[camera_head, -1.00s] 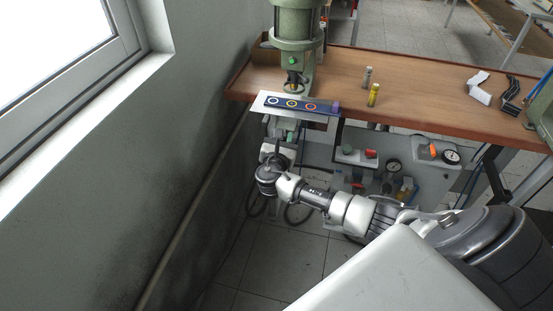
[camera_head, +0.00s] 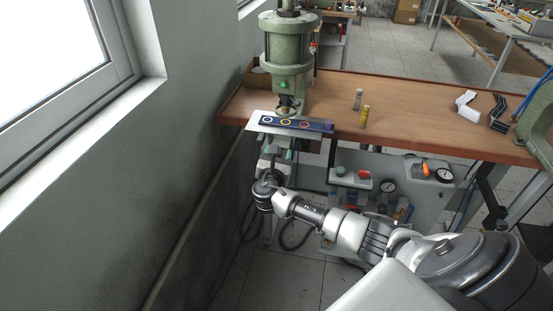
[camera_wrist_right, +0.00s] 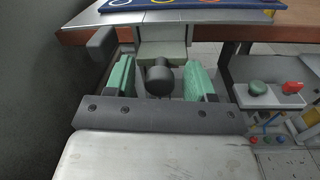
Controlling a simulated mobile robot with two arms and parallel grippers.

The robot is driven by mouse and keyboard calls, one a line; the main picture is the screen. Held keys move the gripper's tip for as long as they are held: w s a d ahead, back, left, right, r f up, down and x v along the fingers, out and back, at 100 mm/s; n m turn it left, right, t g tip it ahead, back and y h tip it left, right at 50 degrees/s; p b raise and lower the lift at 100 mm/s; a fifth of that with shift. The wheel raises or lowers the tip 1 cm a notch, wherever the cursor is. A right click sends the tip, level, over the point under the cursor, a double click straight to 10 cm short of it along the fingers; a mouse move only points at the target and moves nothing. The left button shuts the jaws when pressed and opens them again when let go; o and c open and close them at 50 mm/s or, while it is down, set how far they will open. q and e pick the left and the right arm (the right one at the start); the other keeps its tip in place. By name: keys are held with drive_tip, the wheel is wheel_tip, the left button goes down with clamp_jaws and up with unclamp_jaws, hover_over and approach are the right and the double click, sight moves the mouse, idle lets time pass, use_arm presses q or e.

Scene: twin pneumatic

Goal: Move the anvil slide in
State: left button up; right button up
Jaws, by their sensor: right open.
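The anvil slide shows as a light metal plate (camera_head: 257,122) under the green press at the left end of the table. A dark blue strip (camera_head: 290,123) with coloured rings lies on it. In the right wrist view the plate's front edge (camera_wrist_right: 150,17) crosses the top, with a grey-green block (camera_wrist_right: 164,50) below it and a black round knob (camera_wrist_right: 160,78) on the block's front. My right gripper (camera_wrist_right: 158,72) is open, its green fingers on either side of the knob with gaps showing. It also shows below the plate in the head view (camera_head: 277,154). My left gripper is not in view.
The green press (camera_head: 289,48) stands over the plate. A wall is close on the left. Grey (camera_head: 358,99) and yellow (camera_head: 365,116) cylinders stand on the wooden table (camera_head: 410,105). A panel with buttons and gauges (camera_head: 388,186) hangs below the table, right of my gripper.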

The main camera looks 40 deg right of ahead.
drive_tip(key=v, duration=1)
drive_tip(key=shift+s+a+b, duration=0.15)
drive_tip(key=shift+a+b, duration=0.05)
drive_tip(key=shift+b, duration=0.25)
drive_tip(key=s+a+f+m+g+y, duration=0.15)
drive_tip(key=s+f, duration=0.25)
drive_tip(key=f, duration=0.6)
drive_tip(key=s+f+m+g+y, duration=0.3)
drive_tip(key=s+f, duration=0.2)
drive_tip(key=f, duration=0.6)
drive_tip(key=s+f+m+g+y, duration=0.2)
drive_tip(key=s+f+m+y, duration=0.15)
drive_tip(key=f, duration=0.65)
drive_tip(key=s+a+f+m+g+y, duration=0.1)
drive_tip(key=s+a+f+m, duration=0.2)
drive_tip(key=s, duration=0.8)
drive_tip(key=s+a+f+m+g+y, duration=0.2)
drive_tip(key=s+f+m, duration=0.4)
drive_tip(key=s, duration=0.5)
drive_tip(key=s+a+f+m+g+y, duration=0.2)
drive_tip(key=s+a+f+m, duration=0.2)
drive_tip(key=s+f, duration=0.3)
drive_tip(key=s+m, duration=0.1)
drive_tip(key=s, duration=0.3)
drive_tip(key=shift+a+f+m, duration=0.25)
drive_tip(key=shift+f+m, duration=0.05)
drive_tip(key=shift+f, duration=0.05)
